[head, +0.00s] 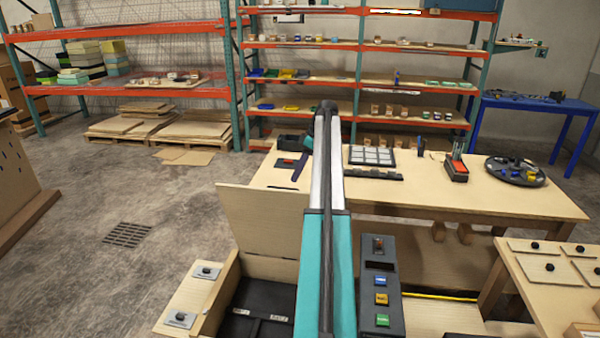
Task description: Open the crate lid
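The crate (218,296) is a pale wooden box at the bottom, left of my teal arm, and the frame's lower edge cuts it off. Its dark inside shows, with small pale labels. A pale wooden panel, seemingly the crate lid (250,222), stands raised and tilted at the crate's far side. My arm covers the panel's right end and part of the crate.
Right of my arm is a dark console (382,290) with blue, yellow and green buttons. Behind is a wooden workbench (470,200) with a tray and tools. A board with two dark knobs (190,297) lies left of the crate.

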